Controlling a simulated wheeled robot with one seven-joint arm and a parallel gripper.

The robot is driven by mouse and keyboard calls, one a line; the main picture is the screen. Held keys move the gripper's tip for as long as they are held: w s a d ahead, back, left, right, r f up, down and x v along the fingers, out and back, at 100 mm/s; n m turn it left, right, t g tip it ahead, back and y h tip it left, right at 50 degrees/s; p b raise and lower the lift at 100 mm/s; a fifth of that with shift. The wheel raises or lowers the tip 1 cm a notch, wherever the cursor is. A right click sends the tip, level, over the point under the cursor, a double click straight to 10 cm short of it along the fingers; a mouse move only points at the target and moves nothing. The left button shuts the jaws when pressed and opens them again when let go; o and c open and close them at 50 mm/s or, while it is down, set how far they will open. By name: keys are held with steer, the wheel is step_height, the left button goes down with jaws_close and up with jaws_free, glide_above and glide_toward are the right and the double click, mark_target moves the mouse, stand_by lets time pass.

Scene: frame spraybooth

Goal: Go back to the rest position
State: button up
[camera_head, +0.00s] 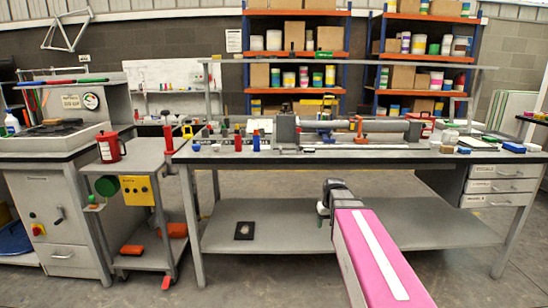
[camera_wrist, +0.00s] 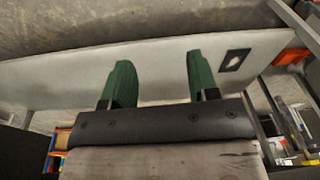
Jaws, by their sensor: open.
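My gripper (camera_wrist: 160,82) shows in the wrist view with its two green fingers spread apart. It is open, with nothing between the fingers. In the head view my arm, with a pink and white link, reaches forward, and my gripper (camera_head: 322,209) is at its far end, in front of the workbench and below the level of its top. The fingers are small and partly hidden there by the dark wrist. The grey lower shelf (camera_head: 290,236) of the workbench lies beyond the gripper.
The workbench top (camera_head: 400,157) carries a long clamping fixture (camera_head: 345,132) and several small bottles. A small dark plate (camera_head: 244,230) lies on the lower shelf; it also shows in the wrist view (camera_wrist: 234,60). A cart (camera_head: 137,165) with a red can (camera_head: 110,147) stands left. The floor in front is clear.

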steer(key=s+a+f+m+g, duration=0.1)
steer(key=s+a+f, duration=0.1)
steer(key=s+f, duration=0.9)
steer(key=s, duration=0.3)
steer(key=shift+s+a+h, duration=0.2)
steer(key=shift+a+h, duration=0.1)
steer(key=shift+h, duration=0.1)
stand_by(1.7)
